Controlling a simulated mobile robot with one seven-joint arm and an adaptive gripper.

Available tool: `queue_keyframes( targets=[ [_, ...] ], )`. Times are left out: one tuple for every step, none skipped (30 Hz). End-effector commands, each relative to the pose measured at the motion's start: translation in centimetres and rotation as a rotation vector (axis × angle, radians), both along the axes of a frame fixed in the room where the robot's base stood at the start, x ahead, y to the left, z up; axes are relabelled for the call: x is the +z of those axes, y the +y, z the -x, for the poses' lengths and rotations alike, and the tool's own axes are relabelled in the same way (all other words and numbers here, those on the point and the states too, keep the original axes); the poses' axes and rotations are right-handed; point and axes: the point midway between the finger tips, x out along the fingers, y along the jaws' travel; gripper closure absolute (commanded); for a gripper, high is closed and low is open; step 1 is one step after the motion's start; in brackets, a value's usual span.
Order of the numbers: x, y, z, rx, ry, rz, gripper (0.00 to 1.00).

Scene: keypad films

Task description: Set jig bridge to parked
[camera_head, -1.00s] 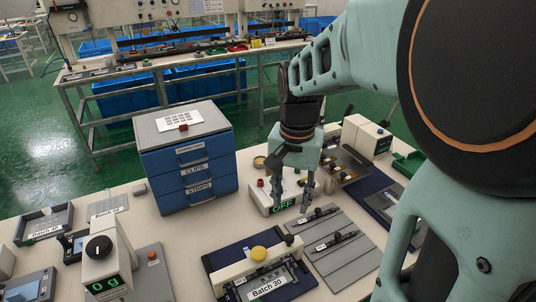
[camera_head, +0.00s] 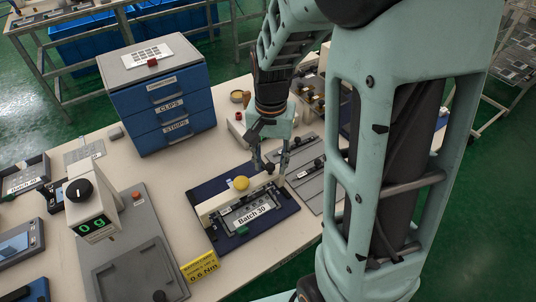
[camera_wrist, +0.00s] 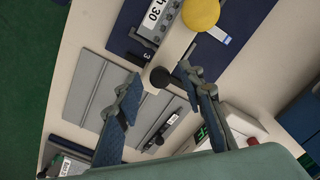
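The jig on the dark blue base (camera_head: 285,212) holds a plate labelled "Batch 30" (camera_head: 251,217). A beige bridge bar (camera_head: 213,203) lies along its back edge, with a round yellow knob (camera_head: 241,183) on top. In the wrist view the yellow knob (camera_wrist: 201,13) is at the top, and a black round knob (camera_wrist: 160,77) stands at the bar's near end. My gripper (camera_head: 271,169) is low over the bar's right end. In the wrist view my gripper (camera_wrist: 158,84) is open, its fingers on either side of the black knob; contact cannot be told.
Grey slide plates (camera_head: 304,183) lie right of the jig. A blue drawer cabinet (camera_head: 161,105) stands behind left. A scale readout (camera_head: 91,212) and a yellow "0.6 Nm" sign (camera_head: 201,267) stand left and in front. A white box with a red button (camera_head: 238,117) is behind my gripper.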

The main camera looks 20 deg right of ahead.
Motion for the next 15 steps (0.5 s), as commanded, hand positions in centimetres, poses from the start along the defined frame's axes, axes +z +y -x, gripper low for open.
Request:
queue_keyframes(
  targets=[
    [0.01, 0.00, 0.00, 0.000, 0.000, 0.000, 0.64],
    [0.01, 0.00, 0.00, 0.000, 0.000, 0.000, 0.64],
    [0.02, 0.00, -0.01, 0.000, 0.000, 0.000, 0.64],
    [0.02, 0.00, -0.01, 0.000, 0.000, 0.000, 0.64],
    [0.03, 0.00, -0.01, 0.000, 0.000, 0.000, 0.66],
    [0.04, 0.00, -0.01, 0.000, 0.000, 0.000, 0.71],
    [0.04, 0.00, -0.01, 0.000, 0.000, 0.000, 0.74],
    [0.04, 0.00, -0.01, 0.000, 0.000, 0.000, 0.77],
    [0.05, 0.00, -0.01, 0.000, 0.000, 0.000, 0.82],
    [0.05, 0.00, -0.02, 0.000, 0.000, 0.000, 0.85],
    [0.05, 0.00, -0.02, 0.000, 0.000, 0.000, 0.88],
    [0.06, 0.00, -0.02, 0.000, 0.000, 0.000, 0.93],
    [0.06, 0.00, -0.02, 0.000, -0.001, 0.000, 0.96],
    [0.06, 0.00, -0.02, 0.000, -0.001, 0.000, 0.99],
    [0.06, 0.00, -0.02, 0.000, -0.001, 0.000, 1.00]
  ],
)
